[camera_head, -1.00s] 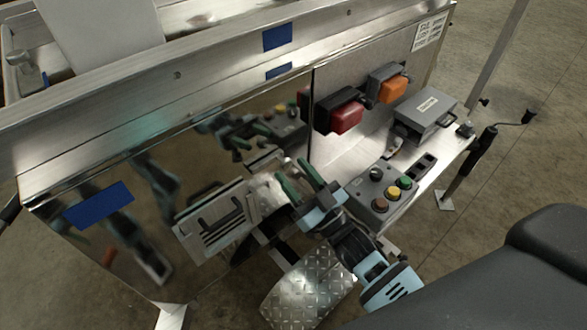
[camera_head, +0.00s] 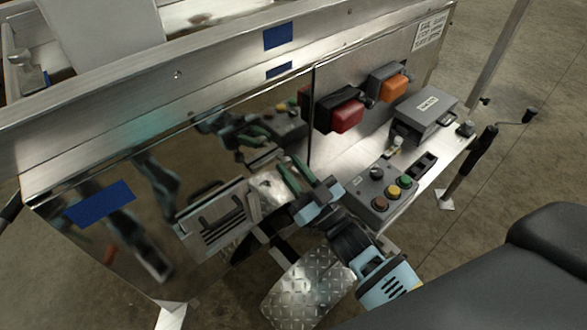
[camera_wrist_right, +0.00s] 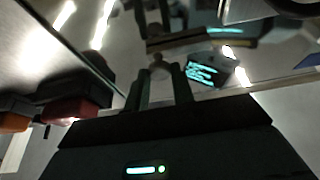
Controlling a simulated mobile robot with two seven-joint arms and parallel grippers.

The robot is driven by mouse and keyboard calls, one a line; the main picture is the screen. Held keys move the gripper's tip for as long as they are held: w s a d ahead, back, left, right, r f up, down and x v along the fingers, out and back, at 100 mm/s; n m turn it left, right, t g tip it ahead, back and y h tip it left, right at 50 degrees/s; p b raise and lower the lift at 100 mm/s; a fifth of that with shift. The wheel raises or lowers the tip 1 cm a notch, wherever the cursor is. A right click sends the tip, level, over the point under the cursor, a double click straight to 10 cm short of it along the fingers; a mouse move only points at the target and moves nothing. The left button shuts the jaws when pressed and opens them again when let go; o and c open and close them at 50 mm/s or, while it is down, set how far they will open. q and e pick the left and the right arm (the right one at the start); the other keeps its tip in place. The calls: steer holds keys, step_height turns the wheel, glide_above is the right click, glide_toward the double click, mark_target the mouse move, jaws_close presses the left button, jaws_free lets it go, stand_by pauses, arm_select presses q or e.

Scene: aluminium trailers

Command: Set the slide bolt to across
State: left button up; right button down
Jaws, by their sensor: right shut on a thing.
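My right gripper (camera_head: 287,168) with green fingers reaches in at the trailer's shiny side wall, left of the button box. In the right wrist view my right gripper (camera_wrist_right: 160,75) has its two fingers close together around a small tan knob (camera_wrist_right: 158,62), which seems to belong to the slide bolt. The knob is mostly hidden by my gripper in the head view, so I cannot tell the bolt's position. My left gripper is not in view; only arm reflections show in the wall.
A grey button box (camera_head: 378,192) with several coloured buttons sits right of my gripper. Red (camera_head: 346,116) and orange (camera_head: 394,86) lamps are on the wall behind. A vented metal box (camera_head: 214,222) is to the left, a chequered plate (camera_head: 306,285) below.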

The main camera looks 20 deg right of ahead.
steer(key=s+a, duration=0.2)
steer(key=a, duration=0.3)
steer(key=shift+a+p, duration=0.3)
steer(key=shift+a, duration=0.1)
steer(key=shift+s, duration=0.1)
steer(key=c, duration=1.2)
jaws_free()
steer(key=shift+a, duration=0.1)
steer(key=b+v, duration=0.1)
steer(key=v, duration=0.7)
